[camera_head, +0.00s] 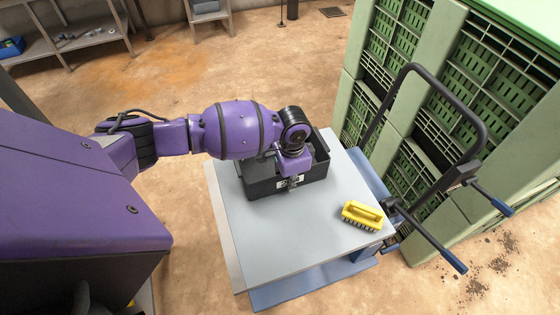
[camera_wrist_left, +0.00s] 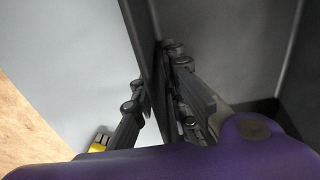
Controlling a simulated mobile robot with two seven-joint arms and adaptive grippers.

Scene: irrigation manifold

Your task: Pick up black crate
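The black crate (camera_head: 262,188) sits upright on the light grey top of a lift table (camera_head: 290,240), near its far side. My left gripper (camera_head: 291,182) is at the crate's near wall, pointing down. In the left wrist view, the fingers (camera_wrist_left: 158,100) straddle the crate wall (camera_wrist_left: 148,45), one outside and one inside, both close against it. The gripper looks shut on that wall. The crate's inside looks empty where it shows in the wrist view; my arm hides part of it in the head view. My right gripper is not in view.
A yellow brush (camera_head: 362,214) lies on the table to the right of the crate. The table's dark push handle (camera_head: 478,130) rises at the right, beside stacked green crates (camera_head: 420,100). Grey shelving (camera_head: 85,38) stands at the back left. The table's near part is clear.

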